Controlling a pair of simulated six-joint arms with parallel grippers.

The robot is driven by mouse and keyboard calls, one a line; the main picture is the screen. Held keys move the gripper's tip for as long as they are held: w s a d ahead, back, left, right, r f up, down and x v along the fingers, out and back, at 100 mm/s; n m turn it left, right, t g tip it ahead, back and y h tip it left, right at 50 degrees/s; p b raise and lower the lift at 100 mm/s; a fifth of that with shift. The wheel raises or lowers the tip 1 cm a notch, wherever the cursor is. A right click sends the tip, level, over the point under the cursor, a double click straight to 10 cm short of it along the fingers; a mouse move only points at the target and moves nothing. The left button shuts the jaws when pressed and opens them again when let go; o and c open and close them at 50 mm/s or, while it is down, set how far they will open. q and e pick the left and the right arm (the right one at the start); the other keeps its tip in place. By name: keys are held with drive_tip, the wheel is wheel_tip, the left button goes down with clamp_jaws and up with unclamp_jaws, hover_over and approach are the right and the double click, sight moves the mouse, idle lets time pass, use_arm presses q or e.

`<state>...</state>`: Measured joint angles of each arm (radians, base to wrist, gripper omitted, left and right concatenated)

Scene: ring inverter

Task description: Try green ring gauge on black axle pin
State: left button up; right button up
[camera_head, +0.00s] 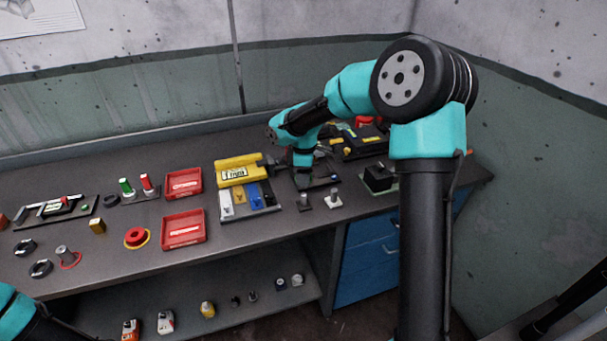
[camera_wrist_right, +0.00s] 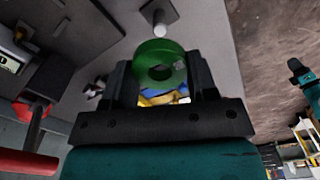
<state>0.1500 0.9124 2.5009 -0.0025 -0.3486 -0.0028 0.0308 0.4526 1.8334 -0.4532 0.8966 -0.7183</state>
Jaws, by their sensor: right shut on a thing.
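My right gripper (camera_wrist_right: 160,78) is shut on the green ring gauge (camera_wrist_right: 160,53); its open hole shows between the two fingers. A short pin with a pale tip (camera_wrist_right: 159,20) stands just past the ring in the wrist view, apart from it in the picture. In the head view my right gripper (camera_head: 303,176) is over the right part of the bench, and the ring cannot be made out there. Two short pins, one on a dark base (camera_head: 304,201) and one on a pale base (camera_head: 333,199), stand in front of it. I cannot tell which is the black axle pin. My left gripper is out of view.
A yellow block (camera_head: 232,175) and a board with coloured tags (camera_head: 240,204) lie left of the gripper. Two red trays (camera_head: 184,230) are farther left. A dark box (camera_head: 378,178) stands to the right. The bench's front edge is close to the pins.

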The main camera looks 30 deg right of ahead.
sight(304, 194)
drive_tip(key=shift+f, duration=2.6)
drive_tip(key=shift+f, duration=1.15)
idle(0.8)
drive_tip(key=shift+r, duration=0.35)
idle(0.7)
drive_tip(key=shift+r, duration=2.8)
drive_tip(key=shift+r, duration=0.15)
